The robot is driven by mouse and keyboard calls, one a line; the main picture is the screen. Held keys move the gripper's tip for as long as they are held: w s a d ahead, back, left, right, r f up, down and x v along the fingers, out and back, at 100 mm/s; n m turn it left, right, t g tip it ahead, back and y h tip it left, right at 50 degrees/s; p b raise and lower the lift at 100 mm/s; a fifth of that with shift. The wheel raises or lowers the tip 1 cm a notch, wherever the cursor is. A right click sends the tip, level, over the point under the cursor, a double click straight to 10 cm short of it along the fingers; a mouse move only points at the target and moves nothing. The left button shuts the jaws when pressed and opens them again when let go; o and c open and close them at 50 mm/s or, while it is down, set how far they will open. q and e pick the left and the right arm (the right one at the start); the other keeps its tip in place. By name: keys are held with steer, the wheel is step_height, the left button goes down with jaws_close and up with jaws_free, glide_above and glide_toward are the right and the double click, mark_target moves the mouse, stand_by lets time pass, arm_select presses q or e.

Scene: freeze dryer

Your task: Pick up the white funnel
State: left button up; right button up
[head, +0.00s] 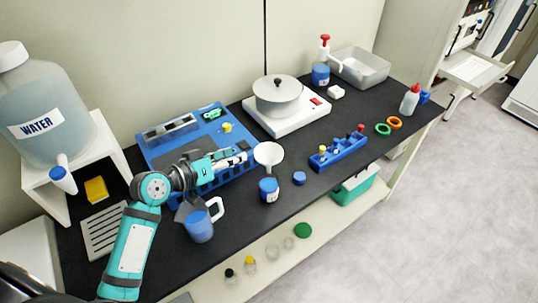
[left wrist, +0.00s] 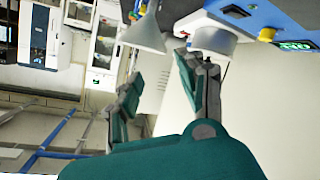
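The white funnel (head: 269,154) stands wide end up over a small bottle of blue liquid (head: 268,191) near the middle of the bench. Its stem points down to the bottle's mouth; I cannot tell how deep it sits. My left gripper (head: 239,159) is just left of the funnel, level with its cone, fingers pointing toward it. In the left wrist view the funnel (left wrist: 146,34) appears beyond the fingertips, and the two fingers of the left gripper (left wrist: 158,76) are spread apart with nothing between them. My right gripper is not in view.
A blue-filled pitcher (head: 199,226) stands below my left arm. A blue rack (head: 337,153) and blue cap (head: 299,178) are right of the funnel. A hot plate (head: 292,122) with a pot (head: 277,97) stands behind. A blue tray (head: 160,158) lies behind the left gripper.

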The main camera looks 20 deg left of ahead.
mark_target(264, 146)
arm_select(q)
steer(key=p+x, duration=0.3)
steer(key=x, duration=0.7)
steer(key=shift+w+d+f, duration=0.15)
steer(key=shift+w, duration=0.05)
steer(key=shift+c, duration=0.5)
jaws_close()
